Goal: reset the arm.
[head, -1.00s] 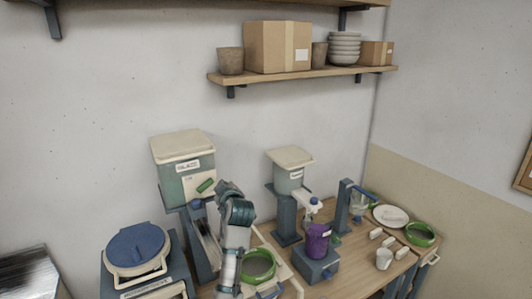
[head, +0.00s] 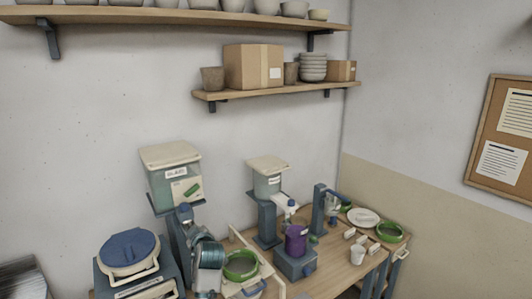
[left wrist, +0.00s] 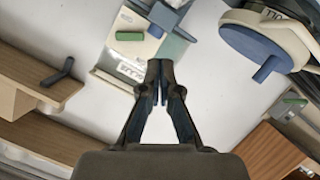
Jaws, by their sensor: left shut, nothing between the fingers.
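My left arm (head: 207,262) rises from the bottom of the head view, in front of the glaze dispenser (head: 170,180) with its cream lid and green mark. Its fingertips are hard to make out there. In the left wrist view my left gripper (left wrist: 160,82) is shut with its fingertips together and nothing between them. Beyond the fingers is the labelled glaze dispenser (left wrist: 135,50), seen rotated. My right gripper is in neither view.
A blue-lidded bucket (head: 128,246) stands left of my arm. Wall shelves (head: 280,91) hang above.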

